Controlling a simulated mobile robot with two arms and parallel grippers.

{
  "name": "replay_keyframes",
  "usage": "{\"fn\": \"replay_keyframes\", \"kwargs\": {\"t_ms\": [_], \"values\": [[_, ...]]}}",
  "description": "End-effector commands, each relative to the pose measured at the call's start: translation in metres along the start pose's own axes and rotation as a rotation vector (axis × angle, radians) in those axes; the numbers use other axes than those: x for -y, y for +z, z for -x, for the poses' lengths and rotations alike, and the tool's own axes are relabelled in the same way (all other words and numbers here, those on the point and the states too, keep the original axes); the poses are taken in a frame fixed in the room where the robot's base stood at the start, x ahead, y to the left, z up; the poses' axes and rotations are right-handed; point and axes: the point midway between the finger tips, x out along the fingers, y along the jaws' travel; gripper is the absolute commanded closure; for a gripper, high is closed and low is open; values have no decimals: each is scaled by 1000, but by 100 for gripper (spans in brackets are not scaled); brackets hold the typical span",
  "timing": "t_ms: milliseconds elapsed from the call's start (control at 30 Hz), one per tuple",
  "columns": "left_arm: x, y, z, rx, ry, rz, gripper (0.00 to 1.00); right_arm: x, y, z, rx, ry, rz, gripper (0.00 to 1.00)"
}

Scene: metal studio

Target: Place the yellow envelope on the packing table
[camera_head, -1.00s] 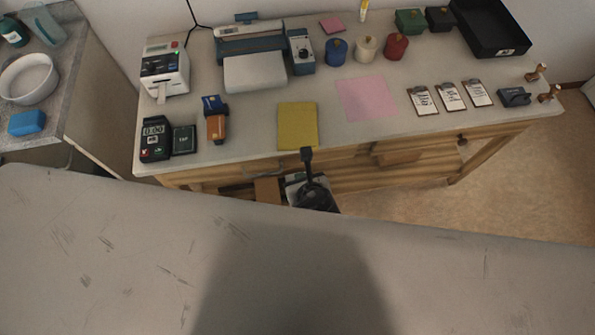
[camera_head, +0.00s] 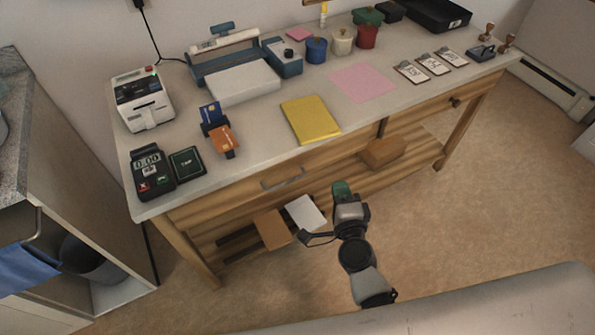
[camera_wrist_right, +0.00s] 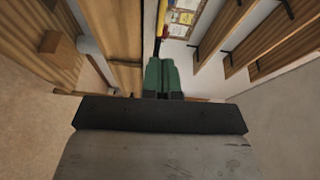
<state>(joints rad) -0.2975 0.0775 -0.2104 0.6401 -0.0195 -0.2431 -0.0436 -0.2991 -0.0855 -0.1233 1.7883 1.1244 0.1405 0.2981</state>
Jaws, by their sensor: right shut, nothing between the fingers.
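The yellow envelope (camera_head: 310,119) lies flat on the packing table (camera_head: 262,142), near its front edge, left of the pink sheet. My right gripper (camera_head: 342,187), with green fingertips, is below and in front of the tabletop, apart from the envelope. Its fingers are together with nothing held. The green fingers also show in the wrist view (camera_wrist_right: 163,78). I cannot clearly make out the envelope in that view. My left gripper is not in view.
A card stand (camera_head: 220,133), a payment terminal (camera_head: 151,173) and a label printer (camera_head: 143,101) stand left of the envelope. The pink sheet (camera_head: 363,82) and several clipboards lie to its right. A lower shelf holds boxes (camera_head: 272,229). Open floor lies to the right.

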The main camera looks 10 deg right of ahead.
Motion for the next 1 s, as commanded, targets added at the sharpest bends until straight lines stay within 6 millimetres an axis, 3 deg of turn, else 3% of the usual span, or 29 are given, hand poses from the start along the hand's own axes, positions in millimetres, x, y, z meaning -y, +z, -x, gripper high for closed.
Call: {"fn": "replay_keyframes", "kwargs": {"t_ms": [267, 667, 800, 1000], "values": [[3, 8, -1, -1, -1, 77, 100, 12, -4, -23, -17, -29, -41, 100], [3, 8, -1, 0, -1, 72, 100, 12, -5, -105, -14, -27, -37, 100], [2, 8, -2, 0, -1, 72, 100, 12, 12, -119, -13, -25, -39, 100], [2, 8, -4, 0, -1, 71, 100, 13, 22, -129, -14, -25, -37, 100]]}}
